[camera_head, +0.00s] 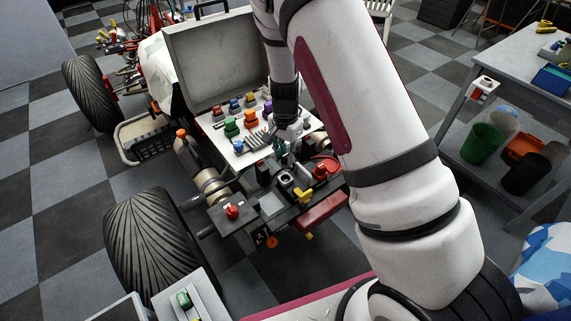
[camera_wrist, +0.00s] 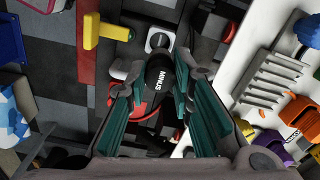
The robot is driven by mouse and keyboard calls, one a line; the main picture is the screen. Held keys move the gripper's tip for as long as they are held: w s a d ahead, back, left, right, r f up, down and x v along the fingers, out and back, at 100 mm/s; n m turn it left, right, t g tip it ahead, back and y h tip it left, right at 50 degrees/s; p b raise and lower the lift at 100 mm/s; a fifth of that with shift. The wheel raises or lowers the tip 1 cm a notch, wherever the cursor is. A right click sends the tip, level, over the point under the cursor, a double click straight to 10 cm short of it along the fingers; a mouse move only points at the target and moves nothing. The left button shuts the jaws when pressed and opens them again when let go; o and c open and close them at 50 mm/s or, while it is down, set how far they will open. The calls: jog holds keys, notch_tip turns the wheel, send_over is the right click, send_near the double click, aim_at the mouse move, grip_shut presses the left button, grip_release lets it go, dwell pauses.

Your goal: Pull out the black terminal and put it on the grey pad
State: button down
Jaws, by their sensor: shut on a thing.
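The black terminal (camera_wrist: 158,75), marked MINUS, sits between the two green-lined fingers of my gripper (camera_wrist: 155,100) in the wrist view. My gripper is shut on it. In the head view my gripper (camera_head: 284,150) is low over the black panel, and the terminal is largely hidden there. I cannot tell whether the terminal is still seated or clear of its place. A light grey pad (camera_head: 270,205) lies on the panel, nearer the camera than my gripper, with nothing visible on it.
A pale square fitting with a dark round centre (camera_head: 286,180) is close by. A yellow handle (camera_head: 304,195), a red knob (camera_head: 232,211) and a red part with a cable (camera_head: 320,169) stand around. A white tray (camera_head: 222,126) with coloured pieces and a comb-like grey part lies behind.

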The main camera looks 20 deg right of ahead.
aim_at(286, 155)
jog(key=shift+r, duration=1.15)
jog(key=shift+r+p, duration=1.1)
jog(key=shift+r, duration=0.95)
jog(key=s+a+p, duration=0.3)
jog(key=s+a, duration=0.1)
jog(key=a, duration=0.3)
jog(key=shift+s, duration=0.4)
jog(key=shift+f, duration=0.2)
notch_tip(286, 155, down, 12)
jog(key=b, duration=0.5)
jog(key=shift+b, duration=0.4)
